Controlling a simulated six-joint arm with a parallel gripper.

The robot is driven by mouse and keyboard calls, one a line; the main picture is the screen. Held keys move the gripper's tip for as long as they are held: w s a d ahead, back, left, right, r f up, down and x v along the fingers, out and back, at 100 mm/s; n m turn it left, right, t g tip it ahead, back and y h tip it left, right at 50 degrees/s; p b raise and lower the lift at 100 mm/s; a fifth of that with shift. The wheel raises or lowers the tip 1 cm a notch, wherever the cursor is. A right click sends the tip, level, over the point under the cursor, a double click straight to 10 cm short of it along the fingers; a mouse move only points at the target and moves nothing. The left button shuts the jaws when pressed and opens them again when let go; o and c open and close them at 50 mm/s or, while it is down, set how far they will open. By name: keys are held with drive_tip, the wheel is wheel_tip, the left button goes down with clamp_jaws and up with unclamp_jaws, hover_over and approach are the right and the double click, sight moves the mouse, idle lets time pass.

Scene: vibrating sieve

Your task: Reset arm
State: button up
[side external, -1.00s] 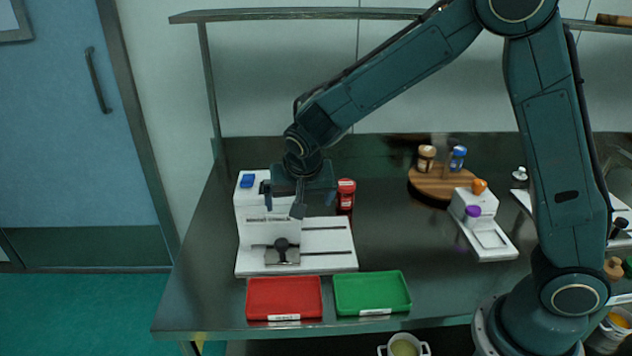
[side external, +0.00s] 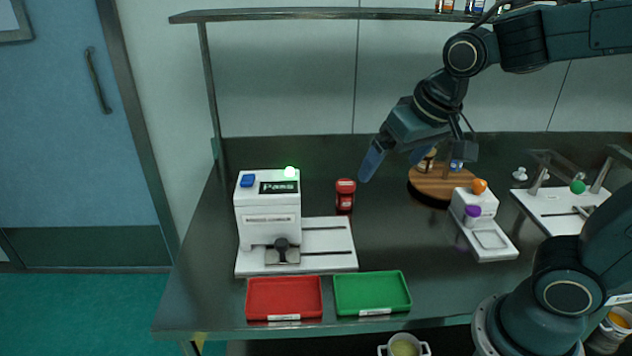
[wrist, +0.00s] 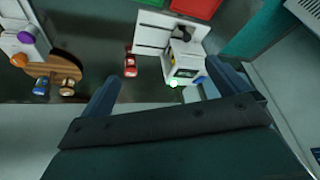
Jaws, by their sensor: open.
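My gripper (side external: 393,163) is open and empty, raised above the back of the table, between the red-capped jar and the round wooden stand in the side view. Its two spread fingers also show in the wrist view (wrist: 168,92). The white sieve machine (side external: 268,215) stands at the table's left with a lit green lamp (side external: 290,171), a dark display and a blue button (side external: 247,181). The machine also shows in the wrist view (wrist: 183,62). My gripper is apart from it and touches nothing.
A red tray (side external: 284,298) and a green tray (side external: 372,293) lie at the front edge. A red jar (side external: 345,196) stands beside the machine. The wooden stand (side external: 440,184) holds bottles. A small white device (side external: 480,232) stands to the right. The table's middle is clear.

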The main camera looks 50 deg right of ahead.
drive_tip(key=s+n, duration=0.3)
drive_tip(key=s, duration=0.7)
drive_tip(key=shift+s+r+t+y, duration=0.3)
drive_tip(key=shift+r, duration=0.05)
